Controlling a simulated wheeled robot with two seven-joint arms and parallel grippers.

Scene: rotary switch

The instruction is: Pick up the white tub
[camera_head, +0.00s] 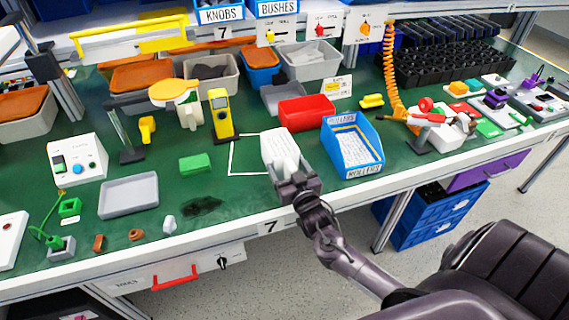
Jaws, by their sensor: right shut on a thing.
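The white tub (280,149) is at the middle of the green bench, by the right side of a white marked outline. My right gripper (291,177) reaches in from the front and is shut on the near side of the tub. The fingers and wrist hide the tub's near lower edge. I cannot tell whether the tub is touching the bench or lifted a little. My left gripper is not in view.
A grey tray (128,195) and a green block (195,164) lie to the left. The bench's front edge (230,228) runs below the gripper.

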